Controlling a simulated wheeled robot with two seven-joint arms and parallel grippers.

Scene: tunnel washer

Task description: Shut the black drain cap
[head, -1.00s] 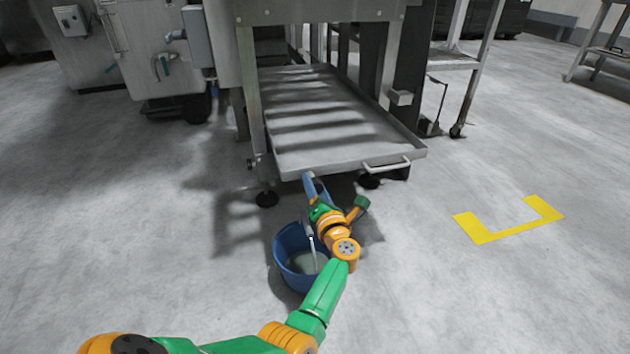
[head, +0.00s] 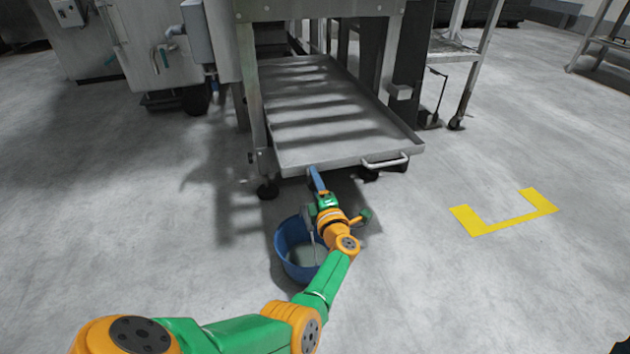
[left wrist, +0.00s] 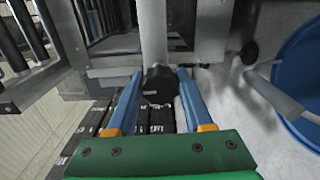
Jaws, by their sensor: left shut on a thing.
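The black drain cap (left wrist: 158,84) sits at the end of a pale grey pipe (left wrist: 153,35) in the left wrist view. My left gripper's blue fingers (left wrist: 160,80) lie on either side of the cap and are shut on it. My right gripper is not in view.
A blue bucket (head: 283,262) with a handle stands on the floor beside my left wrist. The wheeled metal tray (head: 300,160) with a front handle (head: 385,162) is just above the gripper. Open floor with a yellow marking (head: 500,222) lies to the right.

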